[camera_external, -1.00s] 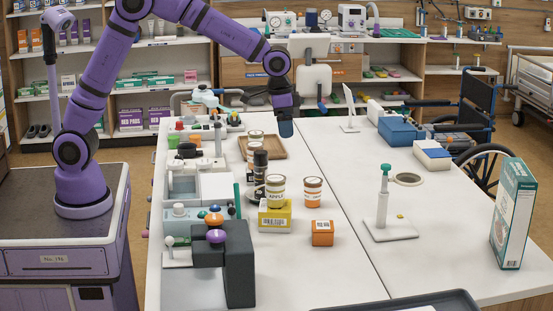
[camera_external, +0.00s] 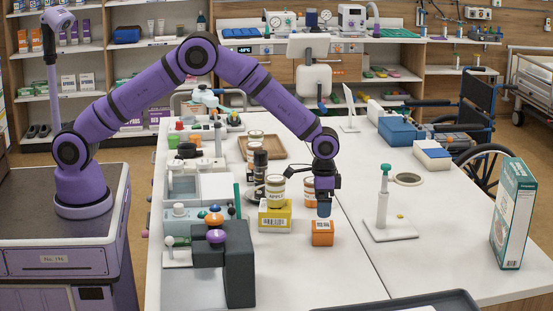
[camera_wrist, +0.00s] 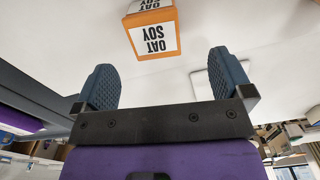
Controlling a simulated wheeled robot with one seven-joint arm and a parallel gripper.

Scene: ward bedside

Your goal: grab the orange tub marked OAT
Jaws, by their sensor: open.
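The orange tub (camera_external: 322,239) stands on the white table in the external view, a small squarish block with a white label. In the wrist view the tub (camera_wrist: 152,30) shows upside down at the top, and its labels read OAT SOY. My gripper (camera_external: 324,208) points down close above the tub in the external view. In the wrist view my gripper (camera_wrist: 162,64) has its two blue fingers wide apart with nothing between them. The tub lies beyond the fingertips. Contact between gripper and tub cannot be told from the external view.
A yellow box (camera_external: 274,221) with a jar marked APPLE (camera_external: 275,190) on top stands close left of the tub. Another jar (camera_external: 309,194) stands behind, partly hidden by my gripper. A dispenser (camera_external: 383,203) on a white base stands right.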

